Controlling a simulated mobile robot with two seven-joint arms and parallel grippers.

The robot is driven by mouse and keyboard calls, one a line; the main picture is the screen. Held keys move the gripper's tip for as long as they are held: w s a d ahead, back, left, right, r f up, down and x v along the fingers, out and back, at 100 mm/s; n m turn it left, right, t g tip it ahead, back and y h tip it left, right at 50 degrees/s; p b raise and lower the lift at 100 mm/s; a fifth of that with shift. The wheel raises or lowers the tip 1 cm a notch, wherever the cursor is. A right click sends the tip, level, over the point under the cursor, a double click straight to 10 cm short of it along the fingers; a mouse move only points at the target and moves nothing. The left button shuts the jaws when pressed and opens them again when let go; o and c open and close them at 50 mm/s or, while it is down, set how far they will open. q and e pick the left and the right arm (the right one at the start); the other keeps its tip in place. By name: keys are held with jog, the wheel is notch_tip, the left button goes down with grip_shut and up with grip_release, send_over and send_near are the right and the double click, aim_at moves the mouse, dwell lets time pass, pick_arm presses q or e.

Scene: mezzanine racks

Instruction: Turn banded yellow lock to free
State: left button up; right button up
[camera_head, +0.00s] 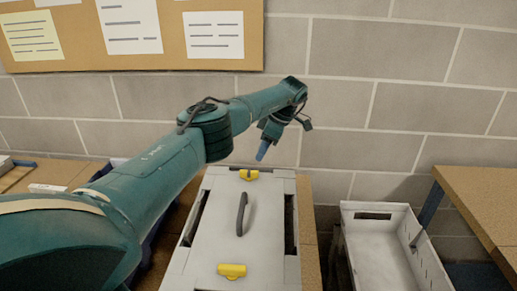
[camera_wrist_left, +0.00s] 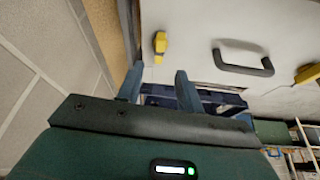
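A pale grey case lid (camera_head: 215,215) lies in front of me with a dark handle (camera_head: 242,214) in its middle. One yellow lock (camera_head: 250,174) sits at the lid's far edge and another yellow lock (camera_head: 232,270) at its near edge. Which lock is banded is too small to tell. My left gripper (camera_head: 263,151) is above and just beyond the far lock, apart from it. In the left wrist view, its two blue fingers (camera_wrist_left: 158,82) are spread with nothing between them. One yellow lock (camera_wrist_left: 160,44) shows ahead of them, with the handle (camera_wrist_left: 243,66) and other lock (camera_wrist_left: 308,74) to the right.
A block wall (camera_head: 340,100) with a notice board (camera_head: 180,40) stands behind the case. An empty grey crate (camera_head: 385,250) is to the right, beside a wooden table (camera_head: 485,195). Another wooden surface (camera_head: 60,172) is at the left.

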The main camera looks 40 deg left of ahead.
pick_arm(q)
jog(key=shift+v, duration=1.8)
jog(key=shift+d, duration=0.1)
